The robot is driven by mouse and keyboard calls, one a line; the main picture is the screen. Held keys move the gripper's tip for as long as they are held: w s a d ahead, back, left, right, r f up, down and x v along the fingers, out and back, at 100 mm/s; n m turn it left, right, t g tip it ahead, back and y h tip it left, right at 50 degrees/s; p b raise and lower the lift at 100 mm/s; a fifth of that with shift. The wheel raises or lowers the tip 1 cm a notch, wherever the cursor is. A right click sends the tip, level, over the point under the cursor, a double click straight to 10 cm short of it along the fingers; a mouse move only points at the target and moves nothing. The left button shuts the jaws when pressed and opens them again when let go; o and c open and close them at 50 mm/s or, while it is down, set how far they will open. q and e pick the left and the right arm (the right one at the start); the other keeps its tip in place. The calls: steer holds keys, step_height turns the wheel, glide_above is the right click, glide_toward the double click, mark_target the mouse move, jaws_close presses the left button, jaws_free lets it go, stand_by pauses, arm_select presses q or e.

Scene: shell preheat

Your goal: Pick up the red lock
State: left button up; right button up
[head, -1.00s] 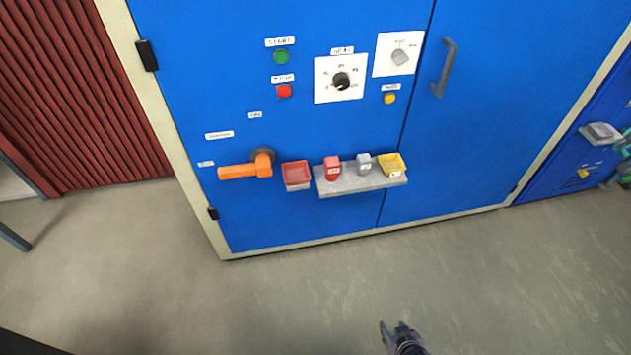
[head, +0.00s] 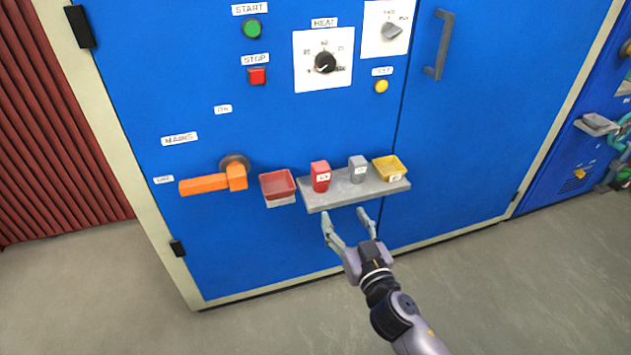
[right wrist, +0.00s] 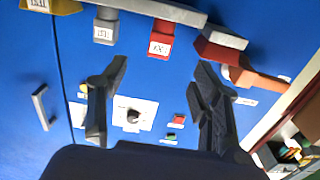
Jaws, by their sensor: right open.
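The red lock (head: 320,176) stands upright on a grey shelf (head: 335,197) on the blue cabinet front, a white label on its face. It also shows in the right wrist view (right wrist: 161,40), where the picture is upside down. My right gripper (head: 346,214) is open and empty, just below and in front of the shelf, a little right of the red lock in the head view. In the right wrist view its fingers (right wrist: 158,72) are spread apart, with the red lock beyond the gap between them. It does not touch the lock. My left gripper is not in view.
A grey lock (head: 357,169) and a yellow tray (head: 390,168) sit right of the red lock on the shelf. A red tray (head: 278,184) and an orange handle (head: 213,182) are to its left. Buttons and knobs (head: 325,63) are above. The floor in front is clear.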

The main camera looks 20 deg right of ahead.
mark_target(323, 180)
steer(key=w, duration=1)
steer(key=shift+w+a, duration=0.15)
steer(key=shift+w, duration=0.15)
steer(key=shift+w+r, duration=0.1)
steer(key=shift+w, duration=0.45)
steer(key=shift+w+a+r+b, duration=0.1)
steer(key=shift+w+a+b, duration=0.1)
steer(key=shift+w, duration=0.85)
steer(key=shift+w+a+r+b, duration=0.1)
steer(key=shift+w+b, duration=0.1)
steer(key=shift+w, duration=0.85)
steer(key=shift+c, duration=0.4)
steer(key=c, duration=1.2)
